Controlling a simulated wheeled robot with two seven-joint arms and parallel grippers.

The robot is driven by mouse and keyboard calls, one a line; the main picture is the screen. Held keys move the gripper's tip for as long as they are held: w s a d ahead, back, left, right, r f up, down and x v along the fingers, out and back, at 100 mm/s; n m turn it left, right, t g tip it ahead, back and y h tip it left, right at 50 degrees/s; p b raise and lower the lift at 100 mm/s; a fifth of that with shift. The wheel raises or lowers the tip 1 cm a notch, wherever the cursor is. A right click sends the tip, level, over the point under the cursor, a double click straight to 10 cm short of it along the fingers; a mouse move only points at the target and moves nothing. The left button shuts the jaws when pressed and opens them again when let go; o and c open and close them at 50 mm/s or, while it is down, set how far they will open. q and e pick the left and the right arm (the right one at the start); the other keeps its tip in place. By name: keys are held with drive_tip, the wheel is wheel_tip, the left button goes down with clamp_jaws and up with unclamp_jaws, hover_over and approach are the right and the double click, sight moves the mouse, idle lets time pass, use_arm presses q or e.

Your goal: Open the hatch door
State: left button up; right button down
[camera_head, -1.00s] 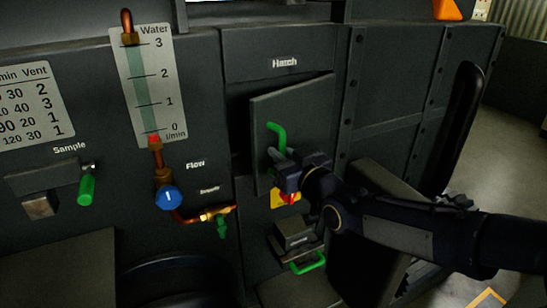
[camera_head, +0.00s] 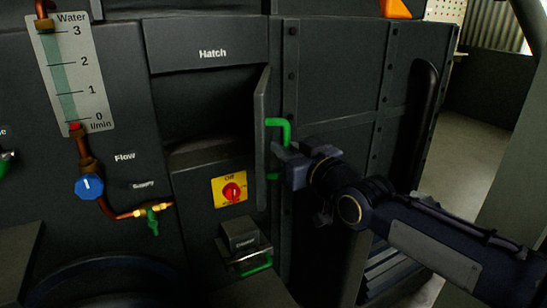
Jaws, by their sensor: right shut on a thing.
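The hatch door (camera_head: 261,135) is a dark panel below the "Hatch" label. It stands swung wide out from the opening, seen almost edge-on, on the opening's right side. The dark hatch opening (camera_head: 203,108) shows to its left. A green handle (camera_head: 280,127) is on the door's right-hand face. My right gripper (camera_head: 284,157) is shut on the green handle, around its middle part, which the fingers partly hide. My right arm comes in from the right. My left gripper is not in view.
A red rotary switch on a yellow plate (camera_head: 230,189) sits below the opening. Below it is a box with a green handle (camera_head: 257,266). At the left are the water gauge (camera_head: 72,75), a blue knob (camera_head: 89,187) and a green-handled valve (camera_head: 152,222). Floor is free at the far right.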

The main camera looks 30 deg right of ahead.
drive_tip(key=shift+s+d, duration=0.2)
drive_tip(key=shift+d, duration=0.55)
drive_tip(key=shift+r, duration=0.1)
drive_tip(key=c, duration=1.5)
unclamp_jaws()
drive_tip(key=s, duration=0.7)
drive_tip(key=shift+s, duration=0.4)
drive_tip(key=shift+d, duration=0.1)
